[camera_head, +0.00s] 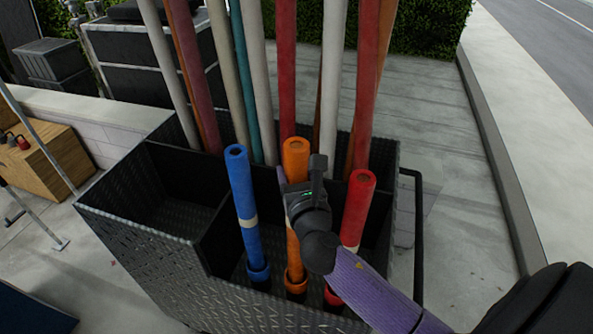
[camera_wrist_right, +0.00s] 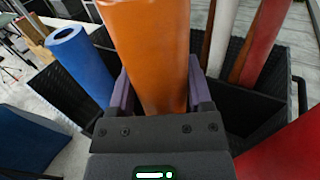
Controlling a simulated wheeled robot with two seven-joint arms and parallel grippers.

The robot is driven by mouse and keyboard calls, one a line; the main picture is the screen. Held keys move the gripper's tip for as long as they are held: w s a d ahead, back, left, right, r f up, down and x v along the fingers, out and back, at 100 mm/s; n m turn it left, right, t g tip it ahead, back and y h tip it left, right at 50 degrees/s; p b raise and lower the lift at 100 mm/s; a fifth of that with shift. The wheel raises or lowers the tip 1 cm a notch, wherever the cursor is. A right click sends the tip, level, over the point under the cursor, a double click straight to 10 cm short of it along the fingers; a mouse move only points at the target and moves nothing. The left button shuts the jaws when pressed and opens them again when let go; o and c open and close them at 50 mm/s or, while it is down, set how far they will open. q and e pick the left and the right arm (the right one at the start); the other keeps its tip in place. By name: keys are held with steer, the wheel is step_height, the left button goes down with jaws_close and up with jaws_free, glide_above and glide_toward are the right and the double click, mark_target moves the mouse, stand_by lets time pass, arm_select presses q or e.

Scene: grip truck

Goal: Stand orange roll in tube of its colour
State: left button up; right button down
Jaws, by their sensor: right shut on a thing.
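The orange roll (camera_head: 295,155) stands nearly upright at the front of the black ribbed bin (camera_head: 150,245). Its lower end meets the orange tube (camera_head: 296,287) and appears to be inside its rim. My right gripper (camera_head: 293,190) comes in from the right and is shut on the orange roll at mid-height. In the right wrist view, the orange roll (camera_wrist_right: 148,50) sits between the two fingers (camera_wrist_right: 158,95). My left gripper is not in view.
A blue roll (camera_head: 241,185) stands in a blue tube (camera_head: 258,272) to the left. A red roll (camera_head: 357,205) stands at a red tube (camera_head: 333,298) to the right, partly behind my arm. Several tall rolls (camera_head: 287,75) stand behind. The left compartment (camera_head: 180,214) looks empty.

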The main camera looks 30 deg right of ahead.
steer(key=shift+f+b, duration=1.25)
steer(key=shift+f, duration=0.85)
jaws_free()
steer(key=shift+s, duration=0.1)
